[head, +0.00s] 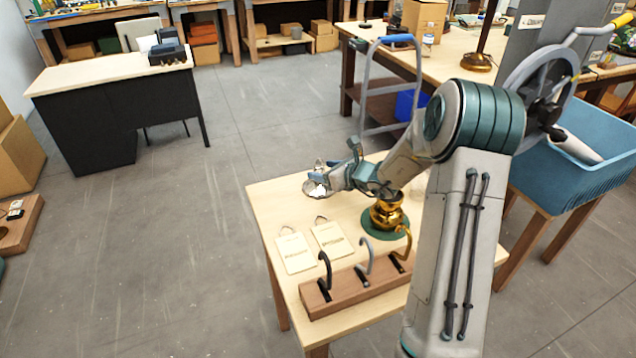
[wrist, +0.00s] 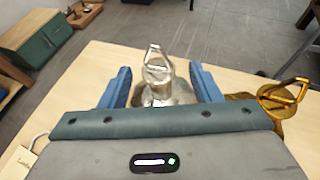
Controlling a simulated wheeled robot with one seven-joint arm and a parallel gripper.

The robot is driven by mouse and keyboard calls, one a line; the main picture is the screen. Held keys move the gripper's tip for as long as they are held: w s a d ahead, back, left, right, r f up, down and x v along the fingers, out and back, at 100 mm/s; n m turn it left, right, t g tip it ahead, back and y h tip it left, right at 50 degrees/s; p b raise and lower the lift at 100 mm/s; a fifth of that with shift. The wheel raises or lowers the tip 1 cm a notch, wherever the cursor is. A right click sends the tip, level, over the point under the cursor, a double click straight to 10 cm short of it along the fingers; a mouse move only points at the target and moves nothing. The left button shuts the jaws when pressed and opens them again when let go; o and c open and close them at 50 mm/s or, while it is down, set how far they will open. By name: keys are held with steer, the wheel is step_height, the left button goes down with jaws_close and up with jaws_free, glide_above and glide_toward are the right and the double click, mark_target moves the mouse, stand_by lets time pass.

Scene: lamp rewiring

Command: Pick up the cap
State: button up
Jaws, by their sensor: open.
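A silvery metal piece with a loop on top, which looks like the cap (wrist: 157,72), stands between my gripper's blue fingers in the wrist view. My gripper (wrist: 159,80) is open, with one finger on each side of the piece. A gap shows on both sides near the fingertips. The piece's lower part is hidden behind the gripper body.
A brass piece (head: 386,213) on a green round base stands right of my gripper. A wooden rack (head: 345,293) with three hooked levers lies along the table's front. Two printed tags (head: 296,253) lie left of the brass piece. The wooden table (head: 262,205) is bare at its left edge.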

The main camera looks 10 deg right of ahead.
mark_target(320, 169)
steer(key=p+x, duration=0.1)
steer(key=x, duration=0.4)
steer(key=shift+s, duration=0.1)
steer(key=shift+c, duration=0.3)
steer(key=c, duration=1)
steer(key=shift+r, duration=0.1)
